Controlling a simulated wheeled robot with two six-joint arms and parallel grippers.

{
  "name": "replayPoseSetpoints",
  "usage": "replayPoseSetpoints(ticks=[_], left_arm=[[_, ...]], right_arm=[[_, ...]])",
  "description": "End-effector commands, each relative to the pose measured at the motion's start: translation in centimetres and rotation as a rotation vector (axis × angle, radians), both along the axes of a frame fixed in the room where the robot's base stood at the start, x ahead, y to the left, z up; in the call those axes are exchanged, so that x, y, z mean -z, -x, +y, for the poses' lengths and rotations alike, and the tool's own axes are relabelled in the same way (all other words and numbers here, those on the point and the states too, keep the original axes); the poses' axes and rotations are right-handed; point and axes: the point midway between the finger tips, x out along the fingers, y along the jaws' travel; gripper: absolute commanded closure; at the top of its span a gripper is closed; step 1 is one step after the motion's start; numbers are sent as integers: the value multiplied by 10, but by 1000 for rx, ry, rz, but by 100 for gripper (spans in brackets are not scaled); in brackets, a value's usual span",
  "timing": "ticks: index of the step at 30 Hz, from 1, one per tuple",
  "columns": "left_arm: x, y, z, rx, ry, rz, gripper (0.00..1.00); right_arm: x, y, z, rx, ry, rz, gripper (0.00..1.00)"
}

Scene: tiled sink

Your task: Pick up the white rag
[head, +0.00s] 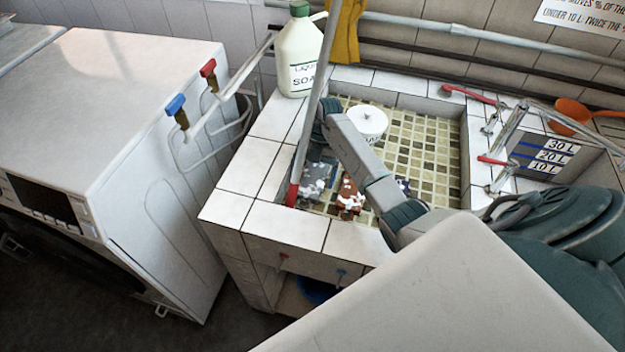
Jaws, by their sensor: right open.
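I cannot clearly make out a separate white rag. In the tiled basin lie a grey cloth with white patches (313,188) at the left and a red-brown cloth with white patches (350,197) near the front wall. A dark blue and white bit (403,186) shows behind my arm. My right arm reaches over the basin from the right. My right gripper (326,112) is at the arm's far end, above the basin's left side, open; its fingertips are hard to make out. I see nothing held. My left gripper is out of view.
A grey pole with a red end (313,105) leans across the basin's left rim. A soap jug (300,52) stands on the back left corner. A round white container (366,122) stands in the basin. A yellow cloth (345,35) hangs behind. A white machine (130,120) stands left.

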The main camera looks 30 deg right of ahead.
Motion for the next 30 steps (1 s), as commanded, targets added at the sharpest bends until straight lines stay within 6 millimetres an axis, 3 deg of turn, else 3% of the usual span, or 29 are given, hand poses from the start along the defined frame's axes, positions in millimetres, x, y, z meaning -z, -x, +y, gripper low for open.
replayPoseSetpoints(ticks=[4,11,23,27,30], left_arm=[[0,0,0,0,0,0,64],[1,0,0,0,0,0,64],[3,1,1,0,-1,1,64],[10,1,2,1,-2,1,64],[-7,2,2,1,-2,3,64]], right_arm=[[0,0,0,0,0,0,13],[0,0,0,1,0,0,58],[-4,0,-1,1,1,0,60],[-16,-1,-1,0,1,-3,60],[-35,-1,0,0,0,-1,60]])
